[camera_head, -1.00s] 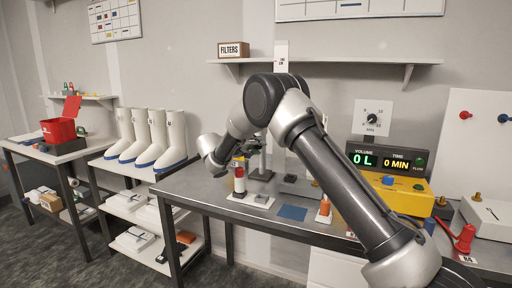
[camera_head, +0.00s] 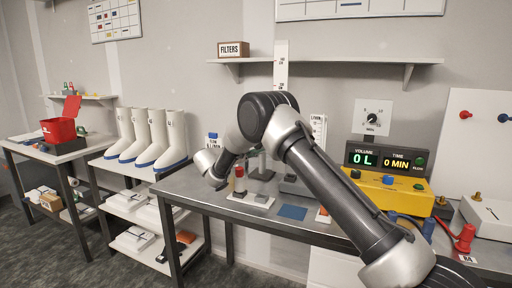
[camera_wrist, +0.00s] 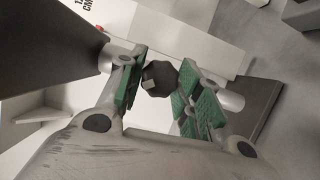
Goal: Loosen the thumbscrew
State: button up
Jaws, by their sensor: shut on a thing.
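The thumbscrew shows as a dark faceted knob (camera_wrist: 158,78) in the wrist view, between the green-padded fingers of my gripper (camera_wrist: 160,88). My gripper is shut on the knob, with a pad on either side of it.
In the head view, the bench (camera_head: 190,190) carries a red-and-white item (camera_head: 239,184), a blue mat (camera_head: 292,213) and a yellow meter box (camera_head: 400,197). A shelf (camera_head: 340,62) with a FILTERS box (camera_head: 233,49) hangs above.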

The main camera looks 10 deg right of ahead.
jog(key=shift+f+n+t, duration=0.15)
jog(key=shift+n+t, duration=0.45)
jog(key=shift+n, duration=1)
jog(key=shift+h, duration=0.3)
jog(key=o, duration=1)
jog(key=v, duration=1.2)
